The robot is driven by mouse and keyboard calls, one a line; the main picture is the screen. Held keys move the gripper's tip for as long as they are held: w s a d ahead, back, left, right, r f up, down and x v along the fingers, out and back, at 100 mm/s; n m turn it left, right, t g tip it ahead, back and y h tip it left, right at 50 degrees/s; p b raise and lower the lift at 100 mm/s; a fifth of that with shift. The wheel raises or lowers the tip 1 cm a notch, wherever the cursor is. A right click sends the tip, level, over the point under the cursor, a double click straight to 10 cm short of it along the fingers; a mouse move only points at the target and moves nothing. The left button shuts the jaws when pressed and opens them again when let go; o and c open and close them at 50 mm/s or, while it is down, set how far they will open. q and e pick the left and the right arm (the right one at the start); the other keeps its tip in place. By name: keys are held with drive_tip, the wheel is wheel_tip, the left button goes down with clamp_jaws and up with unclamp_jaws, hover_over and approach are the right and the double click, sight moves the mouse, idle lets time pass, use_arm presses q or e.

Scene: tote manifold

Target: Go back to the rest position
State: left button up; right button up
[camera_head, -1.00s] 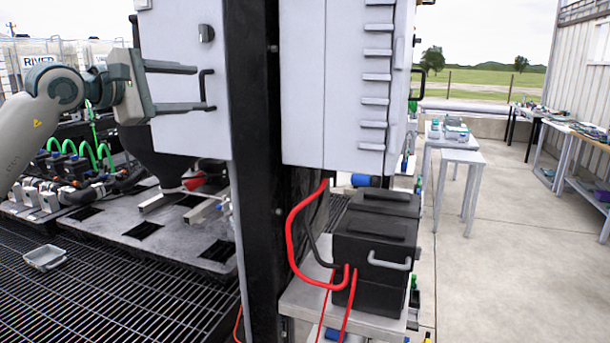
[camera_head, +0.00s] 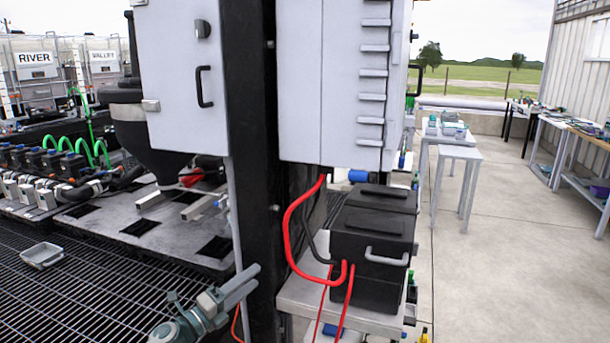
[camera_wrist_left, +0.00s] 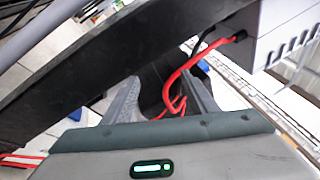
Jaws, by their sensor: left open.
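My left gripper (camera_head: 250,280) is low in the head view, in front of the black post, pointing right and slightly up. Its jaws are open and I see nothing held. In the left wrist view its two fingers (camera_wrist_left: 162,88) stand apart, with red cables (camera_wrist_left: 178,85) and the black post (camera_wrist_left: 95,65) beyond them. The grey cabinet door (camera_head: 180,75) with its black handle (camera_head: 205,87) is above and clear of the gripper. My right gripper is not in view.
A black battery box (camera_head: 372,240) sits on a grey shelf (camera_head: 295,297) right of the gripper, with red cables looping out. The black post (camera_head: 255,170) stands close by. A small grey tray (camera_head: 42,255) lies on the grating at left. Concrete floor (camera_head: 500,270) is free at right.

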use_arm(q)
drive_tip(key=s+a+f+n+y, duration=0.1)
drive_tip(key=s+f+n+y, duration=0.2)
drive_tip(key=s+f+n, duration=0.55)
drive_tip(key=s+a+f+n+y, duration=0.1)
drive_tip(key=s+f+n+y, duration=0.15)
drive_tip(key=f, duration=1.15)
drive_tip(key=s+a+f+n+y, duration=0.15)
drive_tip(key=s+f+n, duration=0.45)
drive_tip(key=f, duration=0.6)
drive_tip(key=s+f+n+g+y, duration=0.1)
drive_tip(key=s+f+n+g, duration=0.1)
drive_tip(key=s+f, duration=0.5)
drive_tip(key=s+d+f+n+g+y, duration=0.1)
drive_tip(key=s+f+n, duration=0.4)
drive_tip(key=s, duration=1)
drive_tip(key=s+d+f+n+g+y, duration=0.1)
drive_tip(key=s+f+n+g, duration=0.3)
drive_tip(key=s+f, duration=0.6)
drive_tip(key=shift+s+d+f+y, duration=0.15)
drive_tip(key=shift+s+f+y, duration=0.25)
drive_tip(key=shift+s, duration=0.1)
drive_tip(key=shift+r, duration=0.1)
